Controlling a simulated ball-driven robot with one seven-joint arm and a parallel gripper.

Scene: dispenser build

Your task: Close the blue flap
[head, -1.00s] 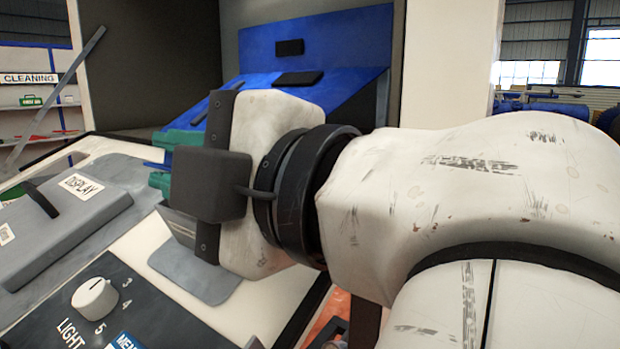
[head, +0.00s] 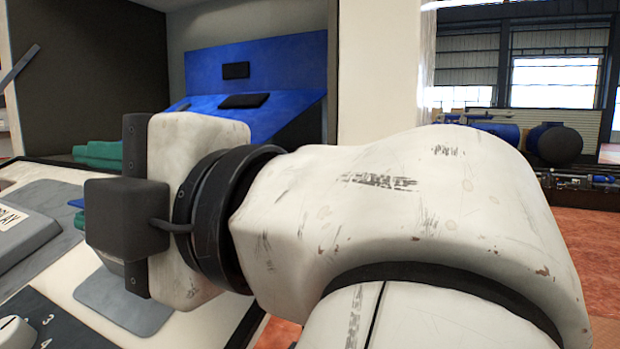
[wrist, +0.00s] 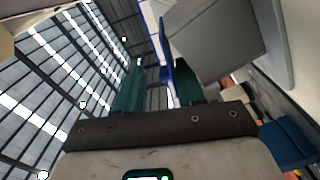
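Two blue panels stand in the recess of the dispenser in the head view. The rear one (head: 290,60) is upright with a dark handle (head: 236,70). The front one (head: 290,112) slopes towards me with another dark handle (head: 244,101). I cannot tell which is the flap. My gripper (head: 88,185) is in front and to the left of them, apart from both panels. My wrist hides part of the sloping one. In the wrist view, the green fingers (wrist: 160,92) are apart, with a thin blue edge (wrist: 165,50) showing between them.
The grey wall of the recess (head: 90,70) is left of the panels, and a pale post (head: 380,80) is right. A console with a white knob (head: 14,335) lies below my gripper. Open red floor (head: 590,220) is at the right.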

